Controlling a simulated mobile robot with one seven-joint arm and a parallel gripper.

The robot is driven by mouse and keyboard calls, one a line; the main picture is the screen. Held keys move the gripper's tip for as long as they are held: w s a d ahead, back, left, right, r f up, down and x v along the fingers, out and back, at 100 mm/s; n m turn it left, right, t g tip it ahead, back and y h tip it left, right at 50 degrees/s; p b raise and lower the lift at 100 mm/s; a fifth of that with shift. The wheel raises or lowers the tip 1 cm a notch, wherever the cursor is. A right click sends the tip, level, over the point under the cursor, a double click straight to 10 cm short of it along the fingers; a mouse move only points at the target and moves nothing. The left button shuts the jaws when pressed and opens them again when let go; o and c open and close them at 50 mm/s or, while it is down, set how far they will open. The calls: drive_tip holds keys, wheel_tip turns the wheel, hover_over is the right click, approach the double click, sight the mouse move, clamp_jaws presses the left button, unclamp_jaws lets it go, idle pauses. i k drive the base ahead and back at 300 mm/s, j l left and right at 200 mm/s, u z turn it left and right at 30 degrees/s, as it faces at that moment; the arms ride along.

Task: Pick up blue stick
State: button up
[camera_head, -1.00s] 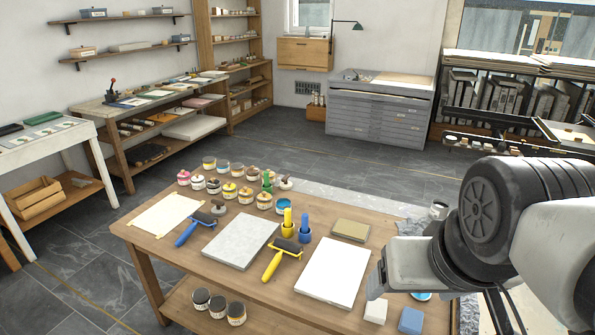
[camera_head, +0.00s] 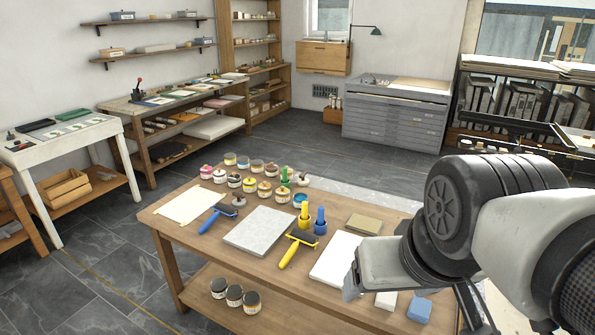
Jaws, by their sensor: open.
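A blue stick (camera_head: 320,214) stands upright in a small blue cup (camera_head: 319,228) on the wooden table (camera_head: 190,243). A yellow stick (camera_head: 304,210) stands in its own yellow cup just left of it. My gripper (camera_head: 356,280) is over the right part of the table, in front and to the right of the blue stick and apart from it. It is open; its fingers show only partly, seen from behind. It overlaps part of a white sheet or slab (camera_head: 332,257) in the picture.
Close around the sticks are a yellow-handled roller (camera_head: 292,252), a grey slab (camera_head: 260,230), an olive block (camera_head: 363,223) and several ink jars (camera_head: 265,188). A green stick (camera_head: 285,176) stands among the jars. A blue block (camera_head: 419,309) lies near the right front.

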sight(321, 209)
drive_tip(key=i+j+z, duration=0.35)
drive_tip(key=j, duration=0.25)
drive_tip(key=i+j+z, duration=0.15)
drive_tip(key=i+j, duration=0.15)
drive_tip(key=i+j+z, duration=0.15)
drive_tip(key=j, duration=0.3)
drive_tip(key=i+j+z, duration=0.2)
drive_tip(key=j, duration=0.2)
drive_tip(key=i+j+z, duration=0.15)
drive_tip(key=j, duration=0.25)
